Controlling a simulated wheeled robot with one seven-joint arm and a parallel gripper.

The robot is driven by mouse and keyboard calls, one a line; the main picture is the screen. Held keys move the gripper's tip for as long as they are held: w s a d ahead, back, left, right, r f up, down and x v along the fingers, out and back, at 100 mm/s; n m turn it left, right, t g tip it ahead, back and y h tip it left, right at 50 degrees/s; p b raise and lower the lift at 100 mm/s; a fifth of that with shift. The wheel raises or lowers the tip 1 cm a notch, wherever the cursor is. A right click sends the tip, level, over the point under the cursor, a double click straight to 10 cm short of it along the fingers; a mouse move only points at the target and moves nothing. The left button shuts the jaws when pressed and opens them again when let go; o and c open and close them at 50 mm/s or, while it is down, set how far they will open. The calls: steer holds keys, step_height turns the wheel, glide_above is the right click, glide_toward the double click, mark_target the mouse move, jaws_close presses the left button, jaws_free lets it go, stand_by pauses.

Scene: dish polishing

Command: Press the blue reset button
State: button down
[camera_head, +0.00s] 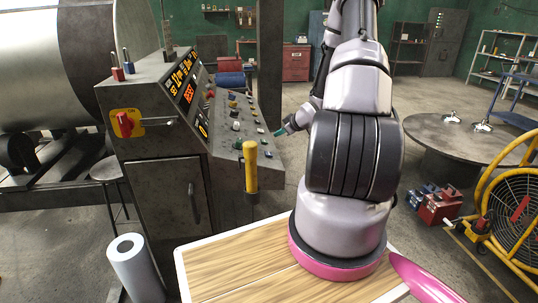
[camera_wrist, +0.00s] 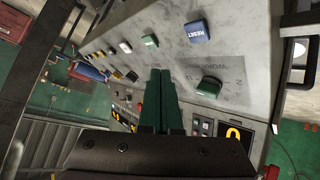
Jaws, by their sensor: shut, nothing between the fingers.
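The blue reset button (camera_wrist: 196,31), a square with white RESET lettering, shows upper right in the wrist view on the grey control panel (camera_wrist: 245,75). My gripper (camera_wrist: 160,72) has its green fingers together and empty. In that view the fingertips lie below and left of the button, apart from it in the picture. In the head view my gripper (camera_head: 281,132) is small, at the right edge of the sloped panel (camera_head: 226,148).
A green button (camera_wrist: 150,40) and a dark green knob (camera_wrist: 209,87) lie near the blue button. A yellow-handled lever (camera_head: 250,165) stands at the panel's front. A wooden-topped surface (camera_head: 225,268) is in front, and a round table (camera_head: 480,140) is at right.

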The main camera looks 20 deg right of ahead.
steer(key=shift+w+a+f, duration=0.1)
steer(key=shift+a+f, duration=0.25)
steer(key=shift+f, duration=0.65)
steer(key=shift+w+a+f, duration=0.1)
steer(key=shift+a+f, duration=0.2)
steer(key=shift+f, duration=0.7)
steer(key=shift+w+a+f, duration=0.1)
steer(key=shift+a+f, duration=0.25)
steer(key=shift+f, duration=0.65)
steer(key=shift+f, duration=0.1)
steer(key=shift+a+f, duration=0.15)
steer(key=shift+f, duration=0.15)
steer(key=shift+a+f, duration=0.15)
steer(key=shift+f, duration=0.3)
stand_by(0.6)
steer(key=shift+d+r, duration=0.3)
steer(key=shift+r, duration=0.55)
steer(key=shift+s+d+r, duration=0.1)
steer(key=shift+d+r, duration=0.2)
steer(key=shift+r, duration=0.5)
steer(key=shift+s+d+r, duration=0.1)
steer(key=shift+d+r, duration=0.15)
steer(key=shift+r, duration=0.55)
steer(key=shift+s+d+r, duration=0.1)
steer(key=shift+d+r, duration=0.2)
steer(key=shift+r, duration=0.5)
